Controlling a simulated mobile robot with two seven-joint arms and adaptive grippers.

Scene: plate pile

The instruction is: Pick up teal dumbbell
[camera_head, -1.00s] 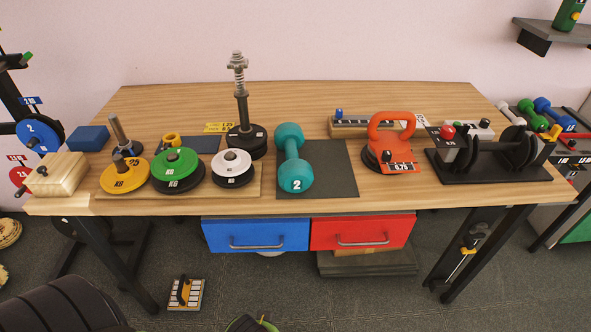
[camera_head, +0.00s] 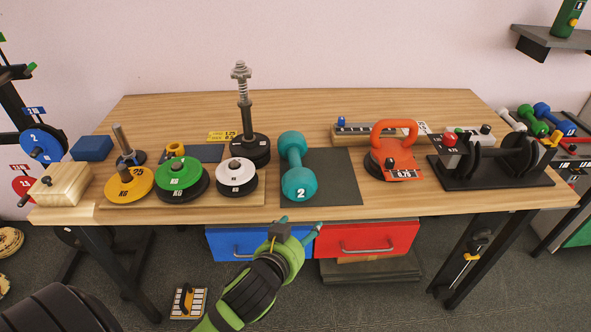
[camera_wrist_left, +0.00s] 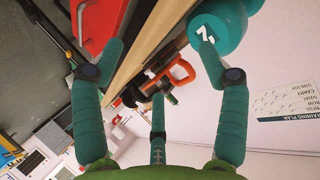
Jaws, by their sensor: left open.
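The teal dumbbell (camera_head: 297,167) lies on a dark mat (camera_head: 333,170) near the middle of the table, one head toward the front edge and marked 2. My left gripper (camera_head: 296,230) is open and empty, just in front of the table's front edge and below the dumbbell in the head view. In the left wrist view the open teal fingers (camera_wrist_left: 158,52) spread apart, and the dumbbell's head (camera_wrist_left: 222,28) shows at the top right, beside the right finger. They look apart from any grip on it. My right gripper is not in view.
White, green and yellow plates (camera_head: 183,175) stand left of the dumbbell. Blue (camera_head: 228,243) and red (camera_head: 372,236) drawers hang under the tabletop (camera_head: 410,200).

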